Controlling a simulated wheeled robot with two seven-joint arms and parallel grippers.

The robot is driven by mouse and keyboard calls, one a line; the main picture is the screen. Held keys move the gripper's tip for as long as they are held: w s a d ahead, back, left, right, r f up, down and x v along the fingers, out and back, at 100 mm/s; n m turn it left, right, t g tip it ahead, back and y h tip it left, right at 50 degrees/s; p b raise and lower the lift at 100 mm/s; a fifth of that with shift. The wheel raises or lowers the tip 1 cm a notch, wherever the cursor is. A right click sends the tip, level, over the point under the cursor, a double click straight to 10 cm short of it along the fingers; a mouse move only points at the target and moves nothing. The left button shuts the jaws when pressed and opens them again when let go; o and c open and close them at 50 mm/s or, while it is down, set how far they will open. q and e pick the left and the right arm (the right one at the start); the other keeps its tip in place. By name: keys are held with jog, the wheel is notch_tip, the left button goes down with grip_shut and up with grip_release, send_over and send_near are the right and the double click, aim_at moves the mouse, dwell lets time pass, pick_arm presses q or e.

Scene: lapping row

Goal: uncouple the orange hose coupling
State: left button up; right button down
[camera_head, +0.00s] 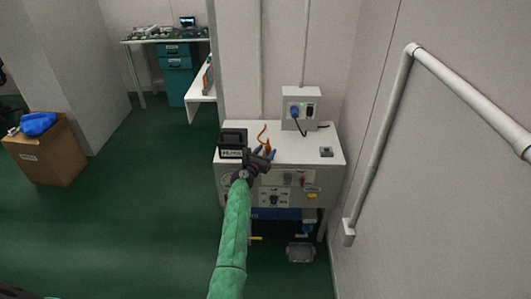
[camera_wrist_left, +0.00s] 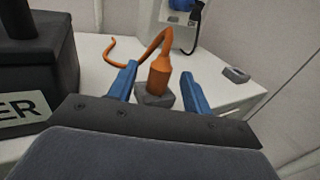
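The orange hose coupling (camera_wrist_left: 159,76) stands upright on a small grey base (camera_wrist_left: 154,97) on the white bench top. Its orange hose (camera_wrist_left: 120,54) curves off to the left. In the left wrist view my left gripper (camera_wrist_left: 160,84) is open, with one blue finger on each side of the coupling and a gap to each. In the head view the left gripper (camera_head: 264,154) is over the front of the bench, and the orange hose (camera_head: 262,133) shows just behind it. My right gripper is not in view.
A black labelled box (camera_head: 233,141) stands left of the gripper on the white bench (camera_head: 309,155). A grey wall box with a blue plug (camera_head: 294,112) is behind. A small grey block (camera_head: 326,152) lies at right. A wall rail (camera_head: 376,140) runs along the right.

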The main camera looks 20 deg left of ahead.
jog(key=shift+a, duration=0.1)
pick_arm(q)
jog(key=s+a, duration=0.1)
jog(key=s, duration=0.6)
jog(key=shift+s+a, duration=0.15)
jog(key=shift+s, duration=0.2)
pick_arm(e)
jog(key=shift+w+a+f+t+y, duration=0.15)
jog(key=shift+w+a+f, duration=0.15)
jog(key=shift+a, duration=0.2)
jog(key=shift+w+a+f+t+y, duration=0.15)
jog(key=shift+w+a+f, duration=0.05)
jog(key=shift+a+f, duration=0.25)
